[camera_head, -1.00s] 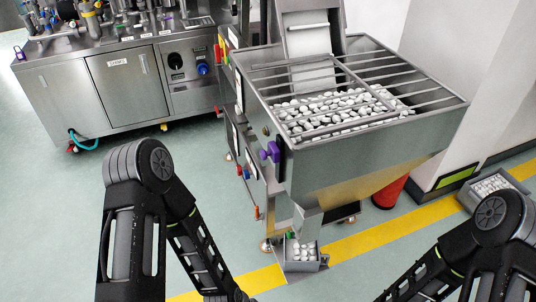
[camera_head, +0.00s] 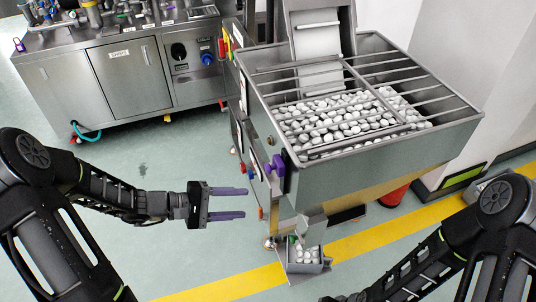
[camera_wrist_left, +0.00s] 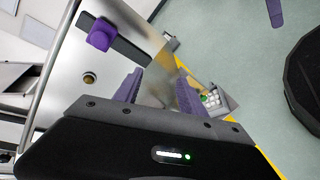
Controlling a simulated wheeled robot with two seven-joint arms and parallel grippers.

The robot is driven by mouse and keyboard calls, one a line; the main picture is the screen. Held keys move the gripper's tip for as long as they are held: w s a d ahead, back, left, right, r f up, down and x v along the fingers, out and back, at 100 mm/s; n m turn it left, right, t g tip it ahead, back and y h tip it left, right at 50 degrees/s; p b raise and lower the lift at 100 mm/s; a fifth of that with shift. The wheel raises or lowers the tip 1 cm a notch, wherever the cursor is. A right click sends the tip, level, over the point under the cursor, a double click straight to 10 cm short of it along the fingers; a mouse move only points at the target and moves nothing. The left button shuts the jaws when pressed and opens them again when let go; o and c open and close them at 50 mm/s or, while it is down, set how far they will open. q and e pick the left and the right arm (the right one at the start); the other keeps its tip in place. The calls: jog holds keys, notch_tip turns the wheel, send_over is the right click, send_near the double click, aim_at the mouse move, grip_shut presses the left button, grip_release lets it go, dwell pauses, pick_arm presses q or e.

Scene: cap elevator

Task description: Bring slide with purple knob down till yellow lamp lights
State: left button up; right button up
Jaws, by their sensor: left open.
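The purple knob (camera_head: 275,164) sits on a dark slot on the left face of the steel hopper. In the left wrist view, the knob (camera_wrist_left: 102,34) is nearer the slot end by the hopper rim. A small round amber-brown fitting (camera_head: 270,141) beside it, also in the wrist view (camera_wrist_left: 89,78), shows no glow; I cannot tell whether it is the yellow lamp. My left gripper (camera_head: 246,203) is open and empty, left of and below the knob, not touching it. Its purple fingers (camera_wrist_left: 160,72) show in the wrist view. My right gripper is out of view.
The hopper (camera_head: 390,150) holds many white caps under bars. A small box of caps (camera_head: 303,258) stands beneath its spout. A steel cabinet (camera_head: 120,80) stands at the back left. Red and blue controls (camera_head: 249,169) line the hopper's left side. Floor left of it is clear.

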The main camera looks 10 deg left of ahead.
aim_at(268, 168)
pick_arm(q)
notch_tip(268, 168, up, 8)
jog(key=w+m+t+h, duration=0.2)
jog(key=h, duration=0.1)
jog(key=shift+w+d+r, duration=0.15)
jog(key=shift+w, duration=0.05)
jog(key=shift+d, duration=0.15)
jog(key=p+x, duration=0.1)
jog(key=x, duration=0.6)
jog(key=shift+w+d+p, duration=0.2)
jog(key=shift+w+p, duration=0.1)
jog(key=shift+p, duration=0.05)
